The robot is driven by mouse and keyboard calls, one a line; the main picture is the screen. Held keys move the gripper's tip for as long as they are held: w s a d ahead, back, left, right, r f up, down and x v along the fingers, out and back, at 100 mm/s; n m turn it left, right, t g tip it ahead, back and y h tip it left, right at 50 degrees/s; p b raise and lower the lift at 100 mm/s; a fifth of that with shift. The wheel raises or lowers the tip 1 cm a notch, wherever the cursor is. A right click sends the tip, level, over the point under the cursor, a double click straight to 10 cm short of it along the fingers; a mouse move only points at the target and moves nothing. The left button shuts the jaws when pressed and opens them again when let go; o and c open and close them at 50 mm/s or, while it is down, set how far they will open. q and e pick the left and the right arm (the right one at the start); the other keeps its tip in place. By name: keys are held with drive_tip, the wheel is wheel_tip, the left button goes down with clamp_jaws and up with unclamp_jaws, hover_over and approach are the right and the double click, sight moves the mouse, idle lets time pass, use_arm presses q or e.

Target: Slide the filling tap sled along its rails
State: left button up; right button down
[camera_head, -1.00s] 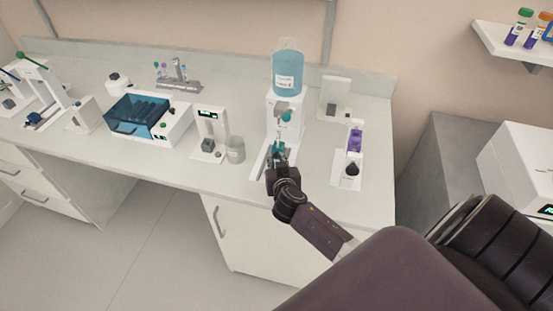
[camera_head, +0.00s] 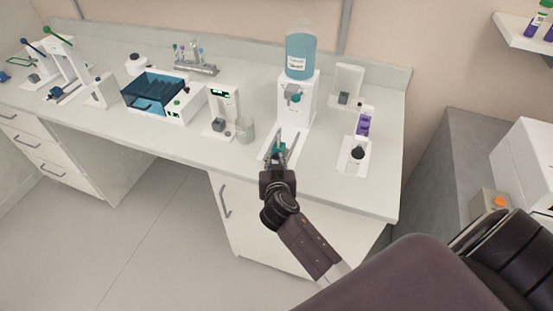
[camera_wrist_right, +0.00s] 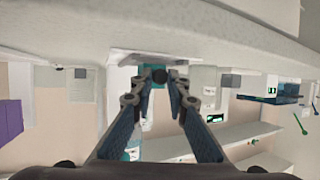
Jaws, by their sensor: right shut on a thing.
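The filling station is a white tower (camera_head: 298,106) with a blue bottle (camera_head: 300,55) on top and a teal tap (camera_head: 292,97) on its front face. A white rail plate (camera_head: 266,156) runs from its foot toward the counter's front edge. The teal sled (camera_head: 278,150) sits on this plate, partly hidden by my fingers. My right gripper (camera_head: 282,147) is shut on it. In the right wrist view the fingertips (camera_wrist_right: 160,84) close around a dark knob, with a teal part of the sled (camera_wrist_right: 148,99) beside it. My left gripper is not in view.
A grey cup (camera_head: 246,131) and a small white station (camera_head: 222,115) stand left of the rail plate. A white base with a purple holder (camera_head: 363,125) and a dark knob stands to the right. The counter front edge is close below my right gripper.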

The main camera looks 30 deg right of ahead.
drive_tip(key=c, duration=2.3)
unclamp_jaws()
drive_tip(key=shift+a, duration=0.15)
drive_tip(key=o, duration=0.4)
drive_tip(key=shift+s, duration=0.15)
drive_tip(key=shift+r, duration=0.1)
drive_tip(key=shift+s+a, duration=0.1)
drive_tip(key=shift+s, duration=0.1)
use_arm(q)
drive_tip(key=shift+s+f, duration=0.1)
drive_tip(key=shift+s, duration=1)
use_arm(e)
drive_tip(key=v, duration=1.1)
drive_tip(key=shift+s+a+r, duration=0.15)
drive_tip(key=shift+s+a, duration=0.1)
drive_tip(key=shift+s, duration=0.05)
